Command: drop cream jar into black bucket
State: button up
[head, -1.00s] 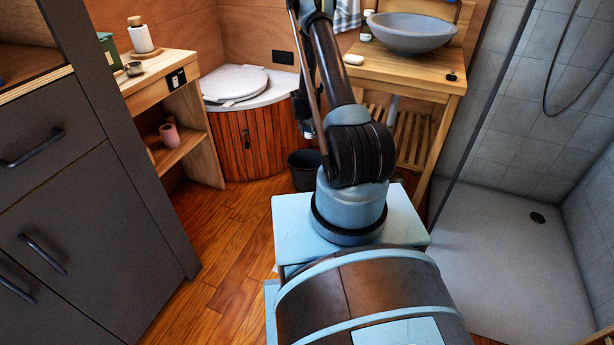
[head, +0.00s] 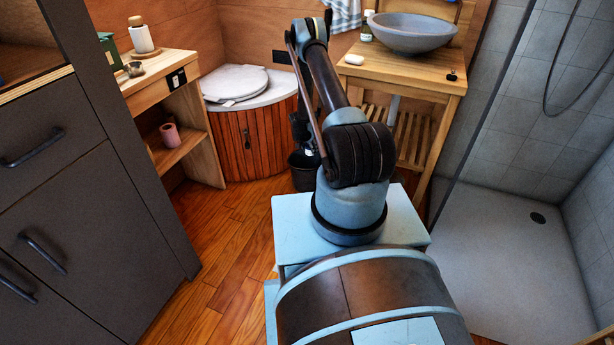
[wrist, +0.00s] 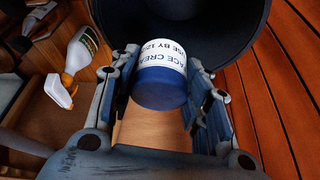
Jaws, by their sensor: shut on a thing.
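The cream jar (wrist: 160,84), with a blue lid and a white printed label, is between the two fingers of my gripper (wrist: 164,92) in the wrist view. My gripper is shut on it. Behind the jar is the dark opening of the black bucket (wrist: 248,22); I cannot tell how far the jar is above or inside the rim. In the head view the black bucket (head: 304,172) stands on the floor in front of the toilet cabinet. My gripper there is dark, near the bucket, and partly hidden by my arm; the jar cannot be made out.
A white spray bottle (wrist: 76,58) shows at the left of the wrist view. The toilet cabinet (head: 255,140) is behind the bucket, and the wooden sink stand (head: 400,75) is to its right. The wood floor (head: 225,240) left of my base is clear.

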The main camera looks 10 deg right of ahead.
jog(key=shift+f, duration=0.75)
jog(key=o, duration=1.1)
jog(key=shift+o, duration=0.2)
jog(key=shift+r, duration=0.15)
jog(key=v, duration=1.1)
jog(key=shift+s+r, duration=0.15)
jog(key=shift+r, duration=0.1)
jog(key=shift+a, duration=0.1)
